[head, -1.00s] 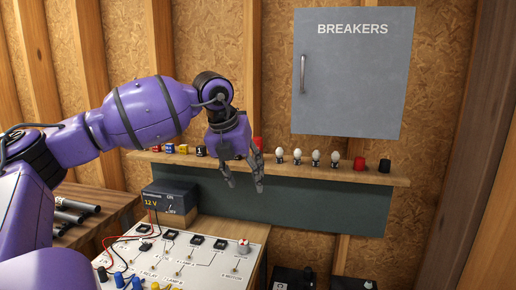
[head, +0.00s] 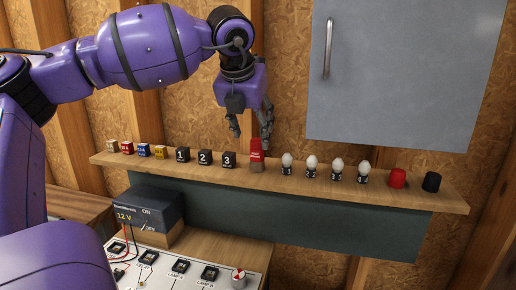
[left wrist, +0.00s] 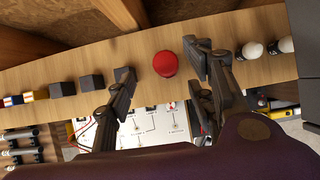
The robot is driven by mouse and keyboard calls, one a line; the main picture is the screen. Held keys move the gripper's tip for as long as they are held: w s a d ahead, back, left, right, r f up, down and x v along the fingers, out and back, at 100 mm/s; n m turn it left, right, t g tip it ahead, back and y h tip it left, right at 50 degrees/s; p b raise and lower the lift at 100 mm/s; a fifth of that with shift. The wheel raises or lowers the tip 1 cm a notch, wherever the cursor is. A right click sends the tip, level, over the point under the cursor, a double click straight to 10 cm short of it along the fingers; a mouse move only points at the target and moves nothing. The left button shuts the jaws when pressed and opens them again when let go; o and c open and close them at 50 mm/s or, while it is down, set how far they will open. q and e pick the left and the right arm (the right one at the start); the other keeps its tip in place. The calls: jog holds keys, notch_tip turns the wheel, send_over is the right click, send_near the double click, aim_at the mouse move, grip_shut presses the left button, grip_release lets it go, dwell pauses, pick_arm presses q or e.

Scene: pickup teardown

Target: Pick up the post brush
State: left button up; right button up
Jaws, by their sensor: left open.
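The post brush (head: 256,151) looks like a red capped piece with a tan lower part, standing upright on the wooden wall shelf (head: 420,196). In the left wrist view the red round top of the brush (left wrist: 165,64) shows between the finger ends. My left gripper (head: 251,130) is open and points down just above the brush, with its fingers towards either side of the top. It also shows open and empty in the left wrist view (left wrist: 166,66). I cannot tell whether a finger touches the brush. My right gripper is not in view.
Black numbered blocks (head: 205,157) stand left of the brush, with small coloured blocks (head: 143,151) further left. Several white bulbs (head: 312,163), a red cap (head: 398,178) and a black cap (head: 431,182) stand right. A grey breaker cabinet (head: 405,70) hangs above. A 12 V box (head: 140,208) sits below.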

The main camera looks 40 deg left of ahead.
aim_at(257, 152)
pick_arm(q)
jog(key=shift+w+f, duration=0.15)
jog(key=shift+f, duration=0.5)
jog(key=x, duration=0.3)
jog(key=d+b+x, duration=0.1)
jog(key=x, duration=0.1)
jog(key=shift+a+f, duration=0.1)
jog(key=shift+f, duration=0.4)
jog(key=shift+a+f, duration=0.1)
jog(key=shift+f, duration=0.1)
jog(key=shift+w, duration=0.1)
